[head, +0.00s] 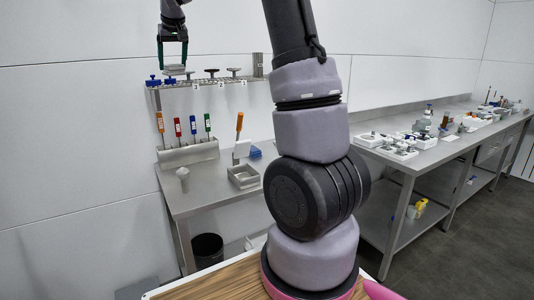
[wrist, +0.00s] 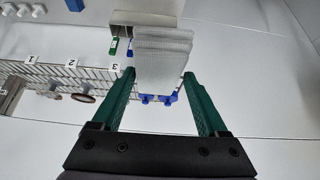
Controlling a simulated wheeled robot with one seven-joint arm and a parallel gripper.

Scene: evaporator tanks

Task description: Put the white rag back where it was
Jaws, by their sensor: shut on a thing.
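The white rag (wrist: 163,62) is a folded, layered, pale grey-white block in the wrist view. In the head view my gripper (head: 173,64) points down over the left end of the wall shelf (head: 215,82). The rag (head: 175,70) shows there as a small pale slab between the fingertips, just above the shelf. I cannot tell whether it touches the shelf. Blue pieces (wrist: 158,98) show just past the rag in the wrist view, and the rag hides part of what lies behind it.
Blue clips (head: 153,80) sit at the shelf's left end. Dark round-topped items (head: 211,72) stand to the right, above number labels. Below is a steel bench with a screwdriver rack (head: 188,155) and a square metal tray (head: 243,177). A long, cluttered table (head: 430,157) stands right.

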